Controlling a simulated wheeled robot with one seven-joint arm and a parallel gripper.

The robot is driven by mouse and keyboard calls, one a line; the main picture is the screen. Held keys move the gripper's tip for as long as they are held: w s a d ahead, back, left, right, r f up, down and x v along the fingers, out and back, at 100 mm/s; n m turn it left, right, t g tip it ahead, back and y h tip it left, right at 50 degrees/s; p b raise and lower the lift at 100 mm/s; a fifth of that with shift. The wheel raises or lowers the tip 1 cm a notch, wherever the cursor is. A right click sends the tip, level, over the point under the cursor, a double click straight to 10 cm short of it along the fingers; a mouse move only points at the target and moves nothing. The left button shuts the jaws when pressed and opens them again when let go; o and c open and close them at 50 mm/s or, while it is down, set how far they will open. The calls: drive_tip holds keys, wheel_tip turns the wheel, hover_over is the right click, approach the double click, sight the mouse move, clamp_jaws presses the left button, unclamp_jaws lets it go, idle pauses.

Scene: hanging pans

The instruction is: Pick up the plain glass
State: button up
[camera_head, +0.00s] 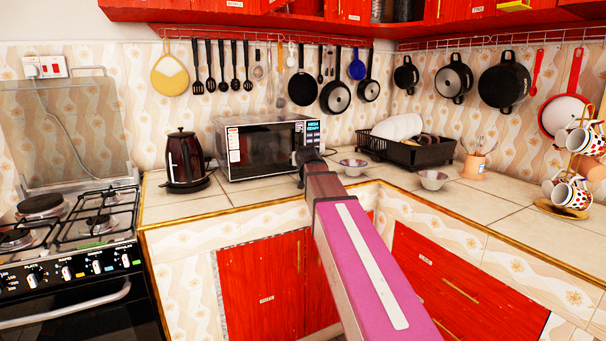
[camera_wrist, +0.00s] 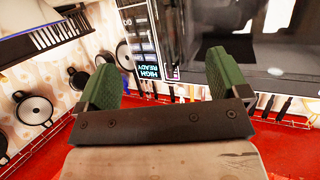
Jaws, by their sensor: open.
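I cannot pick out a plain glass in either view. My gripper shows in the wrist view (camera_wrist: 161,76) with two green fingers spread wide apart and nothing between them. In the head view my arm reaches forward over the counter, and its dark end (camera_head: 308,158) is in front of the microwave's right side. The microwave (camera_head: 262,148) stands on the tiled counter (camera_head: 240,193). In the wrist view the microwave's dark front (camera_wrist: 185,35) appears upside down beyond the fingers.
A dark kettle (camera_head: 186,160) stands left of the microwave. Two small bowls, one nearer (camera_head: 432,179) and one farther (camera_head: 352,167), and a dish rack (camera_head: 408,148) with plates are to the right. A mug stand (camera_head: 566,206) is far right. Pans hang on the walls. The front right counter is clear.

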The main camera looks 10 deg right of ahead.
drive_tip(key=x, duration=0.5)
drive_tip(key=shift+w, duration=0.1)
drive_tip(key=c, duration=1.3)
